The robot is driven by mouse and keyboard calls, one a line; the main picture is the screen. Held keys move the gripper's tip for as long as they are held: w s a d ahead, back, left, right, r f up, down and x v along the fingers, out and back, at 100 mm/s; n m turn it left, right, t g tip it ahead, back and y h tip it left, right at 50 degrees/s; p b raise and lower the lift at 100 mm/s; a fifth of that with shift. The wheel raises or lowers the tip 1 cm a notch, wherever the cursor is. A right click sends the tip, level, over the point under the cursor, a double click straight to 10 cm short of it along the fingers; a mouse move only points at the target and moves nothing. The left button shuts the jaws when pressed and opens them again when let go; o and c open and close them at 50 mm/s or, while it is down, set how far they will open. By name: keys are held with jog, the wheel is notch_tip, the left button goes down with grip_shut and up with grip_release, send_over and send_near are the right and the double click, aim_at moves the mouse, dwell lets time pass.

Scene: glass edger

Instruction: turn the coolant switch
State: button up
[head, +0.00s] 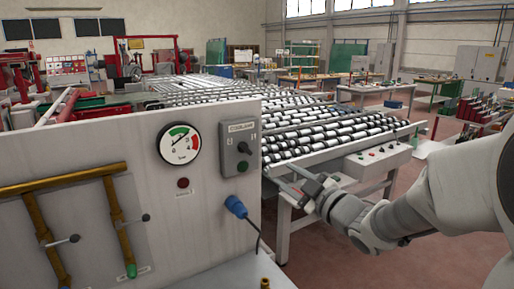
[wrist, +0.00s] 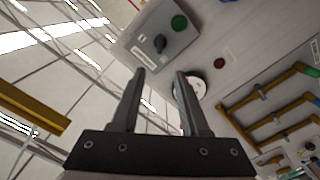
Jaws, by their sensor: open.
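The coolant switch is a dark rotary knob (head: 244,148) on a grey box (head: 231,160) with a label reading COOLANT, fixed to the grey machine panel. A green button sits below the knob. In the wrist view the knob (wrist: 160,44) shows just beyond the fingertips, with the green button (wrist: 179,22) beside it. My gripper (head: 280,177) is to the right of the box in the head view. In the wrist view my gripper (wrist: 160,72) is open, its two fingers apart with nothing between them. The fingers appear clear of the knob.
A pressure gauge (head: 179,143) and a dark red lamp (head: 183,183) are left of the box. A blue plug (head: 236,207) with a cable sticks out below. Brass pipes (head: 62,183) cross the panel's left. A roller conveyor (head: 330,130) stands behind my gripper.

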aim_at(248, 151)
jog(key=p+x, duration=0.3)
jog(key=x, duration=1.4)
jog(key=shift+w+a, duration=0.15)
grip_shut()
